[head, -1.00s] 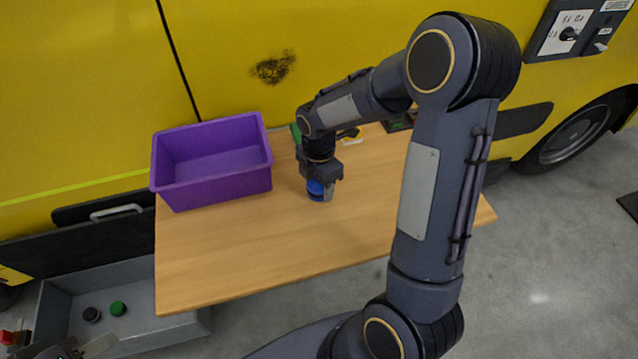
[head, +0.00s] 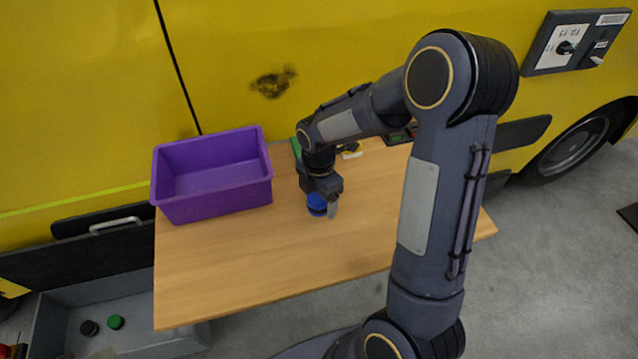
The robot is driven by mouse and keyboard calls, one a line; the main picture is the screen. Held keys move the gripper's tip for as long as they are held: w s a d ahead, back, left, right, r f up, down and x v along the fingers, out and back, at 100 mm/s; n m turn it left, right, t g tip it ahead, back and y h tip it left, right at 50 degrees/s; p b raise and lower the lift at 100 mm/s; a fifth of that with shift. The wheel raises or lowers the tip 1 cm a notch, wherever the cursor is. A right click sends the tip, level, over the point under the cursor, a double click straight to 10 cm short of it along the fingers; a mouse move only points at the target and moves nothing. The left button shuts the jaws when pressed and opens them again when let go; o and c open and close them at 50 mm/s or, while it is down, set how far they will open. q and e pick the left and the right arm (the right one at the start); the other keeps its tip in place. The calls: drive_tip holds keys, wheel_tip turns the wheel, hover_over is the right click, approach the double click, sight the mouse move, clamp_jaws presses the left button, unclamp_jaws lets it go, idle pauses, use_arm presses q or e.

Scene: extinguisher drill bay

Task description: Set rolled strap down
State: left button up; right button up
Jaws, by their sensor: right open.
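The rolled strap looks like a small blue roll (head: 316,204); it is on the wooden table (head: 240,265), right of the purple bin. My right gripper (head: 325,206) is directly over and around it, pointing down with its jaws open. One grey finger shows at the roll's right side; the other finger and part of the roll are hidden. I cannot tell whether a finger still touches the roll.
A purple bin (head: 212,199) stands at the table's back left. A green item (head: 296,147) and a yellow item (head: 352,152) lie behind my right arm. A grey floor tray (head: 140,335) holds a black roll (head: 89,328) and a green roll (head: 115,322). The table's front is clear.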

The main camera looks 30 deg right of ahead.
wheel_tip(320, 180, up, 11)
drive_tip(key=s+a+r+m+t+y, duration=0.2)
drive_tip(key=s+a+m, duration=0.1)
drive_tip(key=s+m, duration=0.6)
drive_tip(key=s+a+r+m+t+y, duration=0.1)
drive_tip(key=s+a+m+t, duration=0.2)
drive_tip(key=s+m, duration=0.7)
drive_tip(key=m, duration=0.2)
drive_tip(key=shift+s+r+m+t+y, duration=0.2)
drive_tip(key=shift+r+m+t+y, duration=0.1)
drive_tip(key=shift+r+y, duration=0.1)
drive_tip(key=shift+c, duration=0.3)
